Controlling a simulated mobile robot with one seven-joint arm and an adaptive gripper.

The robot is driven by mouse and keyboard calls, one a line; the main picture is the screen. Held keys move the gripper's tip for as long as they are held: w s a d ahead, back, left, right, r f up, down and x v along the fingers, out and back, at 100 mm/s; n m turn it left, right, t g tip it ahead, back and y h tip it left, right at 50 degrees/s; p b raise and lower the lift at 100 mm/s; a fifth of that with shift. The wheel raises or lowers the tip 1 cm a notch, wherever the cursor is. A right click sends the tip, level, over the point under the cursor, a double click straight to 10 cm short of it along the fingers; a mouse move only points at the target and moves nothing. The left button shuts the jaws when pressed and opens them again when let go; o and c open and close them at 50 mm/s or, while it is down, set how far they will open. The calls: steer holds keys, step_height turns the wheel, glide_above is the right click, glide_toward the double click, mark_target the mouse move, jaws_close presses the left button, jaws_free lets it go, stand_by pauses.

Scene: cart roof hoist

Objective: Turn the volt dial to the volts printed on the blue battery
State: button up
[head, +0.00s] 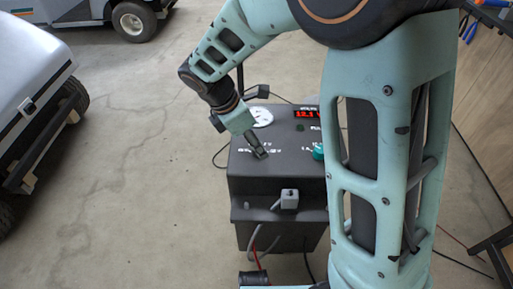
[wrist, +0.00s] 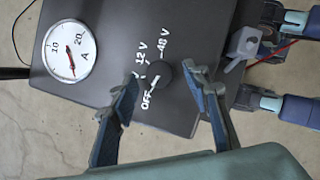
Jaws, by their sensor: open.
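The volt dial (wrist: 159,76) is a dark round knob on the sloped top of the charger box (head: 250,180). White print around it reads OFF, 12 V and what looks like 48 V; another mark ending in V is partly behind a finger. A white line on the dial seems to point toward OFF. My gripper (wrist: 161,72) is open, one finger on each side of the dial, with no clear contact. In the head view my gripper (head: 259,153) is low over the box top and hides the dial. The blue battery is not in view.
The box carries a round ammeter (wrist: 70,49), a red display (head: 306,114) reading about 12.1, a teal knob (head: 319,152) and a grey connector (head: 289,198) at its front. A white cart (head: 30,75) stands left. Concrete floor around is mostly clear.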

steer(key=shift+x, duration=0.8)
steer(key=shift+c, duration=0.5)
steer(key=c, duration=1)
